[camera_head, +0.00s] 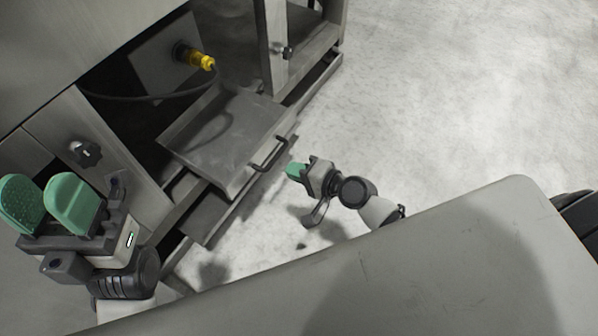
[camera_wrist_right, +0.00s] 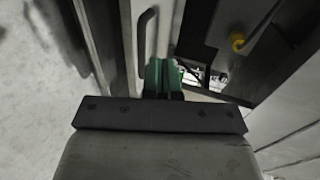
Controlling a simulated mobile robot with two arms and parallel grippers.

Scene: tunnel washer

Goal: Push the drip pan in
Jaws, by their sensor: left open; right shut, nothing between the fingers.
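The drip pan (camera_head: 225,138) is a shallow grey metal tray with a dark bar handle (camera_head: 268,154) on its front. In the head view it sticks out of the lower part of the machine. My right gripper (camera_head: 296,170) is shut and empty, with green fingertips, just to the right of the handle; I cannot tell whether it touches. The right wrist view shows its green fingers (camera_wrist_right: 163,76) beside the dark handle (camera_wrist_right: 147,35). My left gripper (camera_head: 46,204) is open and empty at the far left, in front of the machine and away from the pan.
The grey machine frame (camera_head: 120,160) surrounds the pan. A yellow connector (camera_head: 201,60) with a dark cable hangs behind it. A dark knob (camera_head: 86,153) sits on the panel at left. The pale floor (camera_head: 440,90) is clear at right.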

